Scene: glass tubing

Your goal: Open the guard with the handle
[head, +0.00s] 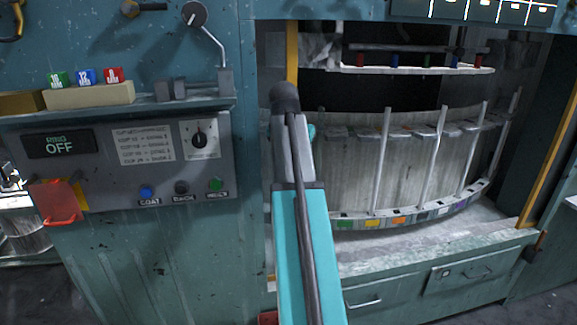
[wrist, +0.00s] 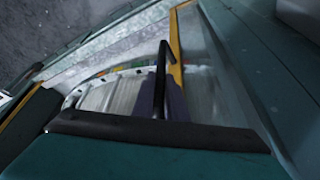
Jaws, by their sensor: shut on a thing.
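The guard's yellow edge (head: 292,52) stands upright at the left of the machine opening in the head view. It also shows in the wrist view (wrist: 175,48). The black handle (wrist: 161,70) is a bar beside that edge in the wrist view. My gripper (wrist: 164,105) is shut on the handle, with its purple-grey fingers on either side of the bar. In the head view my teal arm reaches up to the left side of the opening, and my gripper (head: 297,145) is seen from behind. The arm hides the grip there. I cannot tell how far the guard stands open.
Behind the opening is a curved ring (head: 370,165) with upright rods and coloured tags. The control panel (head: 120,150) with knob and buttons is at left, its display reading OFF. A shelf with coloured blocks (head: 88,95) is above it. Drawers (head: 465,275) sit below the opening.

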